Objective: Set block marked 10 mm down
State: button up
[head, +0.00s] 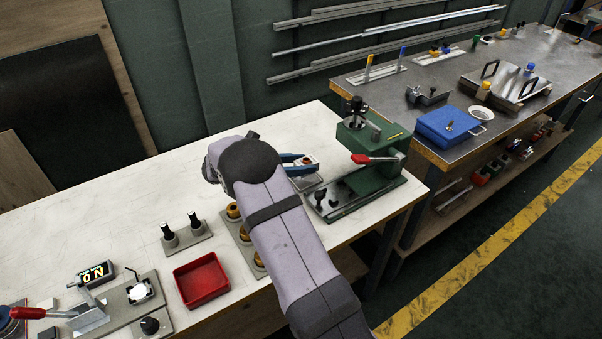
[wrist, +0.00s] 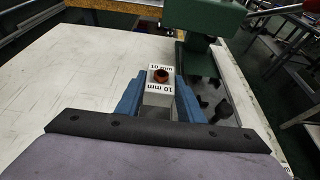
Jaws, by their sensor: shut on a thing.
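A white block marked 10 mm (wrist: 158,97) sits between the blue fingers of my gripper (wrist: 159,86), which is shut on it. In the head view my gripper (head: 303,160) holds the block (head: 311,160) beside the green press (head: 375,160), near the back right of the pale bench (head: 130,190). A small grey plate (head: 309,184) shows just below the fingers. I cannot tell whether the block touches anything below it.
A red tray (head: 201,280), a stand with two black pegs (head: 183,235) and brass-coloured parts (head: 234,211) are left of my arm. The press's red-handled lever (head: 374,159) juts toward my gripper. The bench's left middle is clear. A grey bench (head: 470,90) stands at right.

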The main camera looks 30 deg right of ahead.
jog(key=shift+f, duration=1.8)
jog(key=shift+f, duration=0.15)
jog(key=o, duration=1.3)
jog(key=shift+o, duration=0.2)
jog(key=shift+a, duration=0.1)
jog(key=b+v, duration=0.1)
jog(key=v, duration=1.1)
jog(key=shift+b, duration=0.3)
jog(key=shift+s, duration=0.1)
